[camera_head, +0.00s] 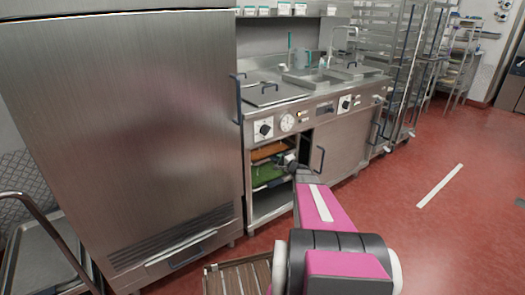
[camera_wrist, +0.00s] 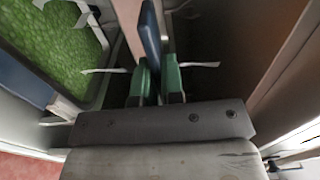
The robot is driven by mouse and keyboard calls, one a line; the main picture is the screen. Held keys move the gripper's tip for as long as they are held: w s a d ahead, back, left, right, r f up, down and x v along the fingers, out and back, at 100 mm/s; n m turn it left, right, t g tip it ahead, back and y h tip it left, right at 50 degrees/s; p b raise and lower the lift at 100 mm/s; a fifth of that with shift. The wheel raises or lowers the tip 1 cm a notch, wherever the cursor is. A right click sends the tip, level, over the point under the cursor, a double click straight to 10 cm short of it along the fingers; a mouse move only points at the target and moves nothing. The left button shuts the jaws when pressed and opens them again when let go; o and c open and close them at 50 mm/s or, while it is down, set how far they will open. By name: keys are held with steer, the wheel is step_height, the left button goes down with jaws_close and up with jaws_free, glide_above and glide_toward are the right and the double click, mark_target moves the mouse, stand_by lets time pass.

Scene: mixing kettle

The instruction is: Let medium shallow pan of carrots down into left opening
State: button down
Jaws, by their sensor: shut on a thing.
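The shallow pan of carrots (camera_head: 268,151) shows as an orange layer on the upper level inside the open cabinet under the counter. My gripper (camera_head: 288,162) reaches into the cabinet front, at the right of the pans. In the wrist view its green fingertips (camera_wrist: 159,84) are shut on a dark blue bar-like handle (camera_wrist: 151,35). What the handle belongs to is hidden, so I cannot tell if it is the carrot pan's. No carrots are clearly visible in the wrist view. The left opening cannot be clearly made out; the counter's left section has a flat metal cover (camera_head: 268,92).
A pan of green food (camera_head: 266,174) sits below the carrots and shows close in the wrist view (camera_wrist: 55,45). The cabinet door (camera_head: 341,146) is at the right. A tall steel unit (camera_head: 125,130) stands close at left. Red floor (camera_head: 440,235) is free at right.

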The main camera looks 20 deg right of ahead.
steer(key=v, duration=3.3)
steer(key=shift+r, duration=0.3)
steer(key=shift+a, duration=0.1)
